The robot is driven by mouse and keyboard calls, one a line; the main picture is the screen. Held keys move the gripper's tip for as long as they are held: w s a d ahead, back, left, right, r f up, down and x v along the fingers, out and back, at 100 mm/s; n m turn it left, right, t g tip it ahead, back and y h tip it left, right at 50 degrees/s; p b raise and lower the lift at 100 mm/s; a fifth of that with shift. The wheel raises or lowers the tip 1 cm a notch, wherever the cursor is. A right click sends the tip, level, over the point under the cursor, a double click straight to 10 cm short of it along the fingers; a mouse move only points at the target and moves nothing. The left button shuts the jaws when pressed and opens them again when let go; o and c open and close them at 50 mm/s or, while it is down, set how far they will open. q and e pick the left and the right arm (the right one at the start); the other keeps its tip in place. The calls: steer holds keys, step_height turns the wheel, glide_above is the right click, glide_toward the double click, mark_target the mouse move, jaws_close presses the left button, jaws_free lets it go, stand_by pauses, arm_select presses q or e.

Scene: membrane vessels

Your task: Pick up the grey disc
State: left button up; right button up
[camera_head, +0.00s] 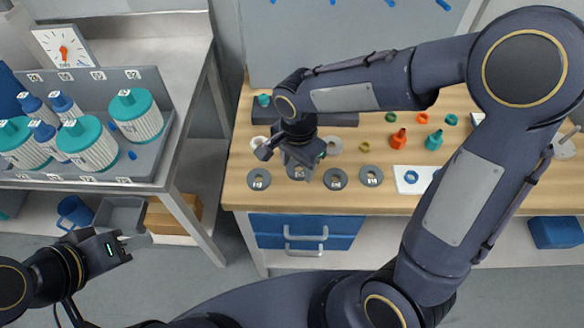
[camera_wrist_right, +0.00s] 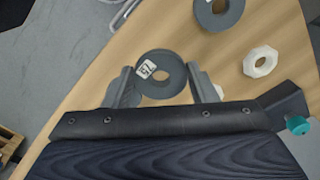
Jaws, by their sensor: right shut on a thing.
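A grey disc (camera_wrist_right: 176,64) with a round hole and a small white label sits between the two fingers of my right gripper (camera_wrist_right: 160,86) in the right wrist view. The fingers are shut on its opposite sides. In the head view this disc (camera_head: 297,173) is partly hidden under my right gripper (camera_head: 303,165), in the front row on the wooden table. I cannot tell whether it touches the tabletop. Similar labelled grey discs lie beside it, one to the left (camera_head: 259,179) and two to the right (camera_head: 335,179) (camera_head: 371,176). My left gripper (camera_head: 124,243) is away from the table; its jaws are unclear.
On the wooden table (camera_head: 400,160) are orange and teal fittings (camera_head: 398,139), small rings and a white plate (camera_head: 406,187) with a blue ring. A white hex nut (camera_wrist_right: 261,62) lies near the held disc. A grey rack (camera_head: 150,163) with teal-capped vessels stands at left.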

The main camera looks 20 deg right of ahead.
steer(key=s+d+r+p, duration=0.2)
steer(key=s+d+r, duration=0.4)
steer(key=s+r, duration=0.4)
steer(key=shift+s+d+r+p, duration=0.25)
steer(key=shift+s+r+p, duration=0.05)
steer(key=shift+r, duration=0.75)
